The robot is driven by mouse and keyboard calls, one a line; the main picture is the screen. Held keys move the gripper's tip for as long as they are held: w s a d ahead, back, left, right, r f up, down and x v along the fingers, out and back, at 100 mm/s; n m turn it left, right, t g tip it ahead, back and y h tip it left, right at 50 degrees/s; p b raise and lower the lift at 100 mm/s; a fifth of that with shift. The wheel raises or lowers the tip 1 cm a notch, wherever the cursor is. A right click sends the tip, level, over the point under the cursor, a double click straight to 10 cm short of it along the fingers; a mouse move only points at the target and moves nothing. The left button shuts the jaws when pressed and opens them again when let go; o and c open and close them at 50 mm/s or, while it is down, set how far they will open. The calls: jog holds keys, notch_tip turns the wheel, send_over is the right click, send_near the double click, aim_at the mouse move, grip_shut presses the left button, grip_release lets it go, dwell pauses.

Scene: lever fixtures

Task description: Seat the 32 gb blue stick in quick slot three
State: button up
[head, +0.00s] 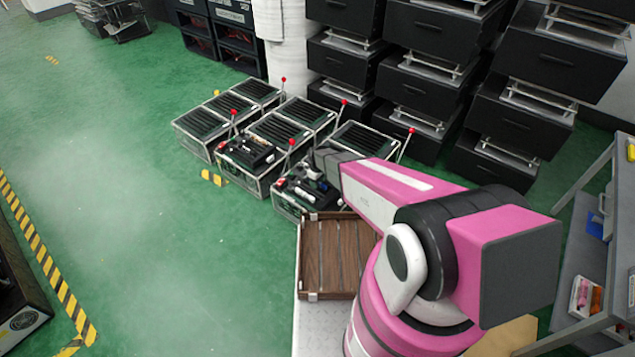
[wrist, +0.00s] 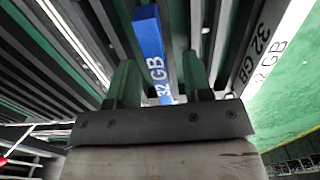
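The blue stick (wrist: 150,45), marked 32 GB, stands out in the wrist view. It lies lengthwise between the two fingers of my gripper (wrist: 160,72). The fingers are apart, and a gap shows between the stick and the right finger; contact on the left is unclear. In the head view my gripper (head: 328,158) is low over the front lever fixture (head: 285,205), which holds dark slotted parts and small pieces. The stick cannot be made out there, and my arm hides part of the fixture. I cannot tell which slot is quick slot three.
A dark strip (wrist: 258,45) and a white strip (wrist: 285,40), both marked 32 GB, lie to the right in the wrist view. Several red-knobbed levers stand on neighbouring fixtures. A wooden slatted tray (head: 330,255) is in front.

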jog(key=shift+r, duration=0.1)
notch_tip(320, 180, up, 11)
dwell(0.4)
dwell(0.4)
jog(key=s+d+r+m, duration=0.5)
jog(key=s+d+r, duration=0.4)
jog(key=r, duration=0.2)
jog(key=s+d+r+m, duration=0.5)
jog(key=s+d+r, duration=0.4)
jog(key=r, duration=0.3)
jog(key=shift+s+d+r, duration=0.2)
jog(key=shift+s+d, duration=0.05)
jog(key=shift+d, duration=0.25)
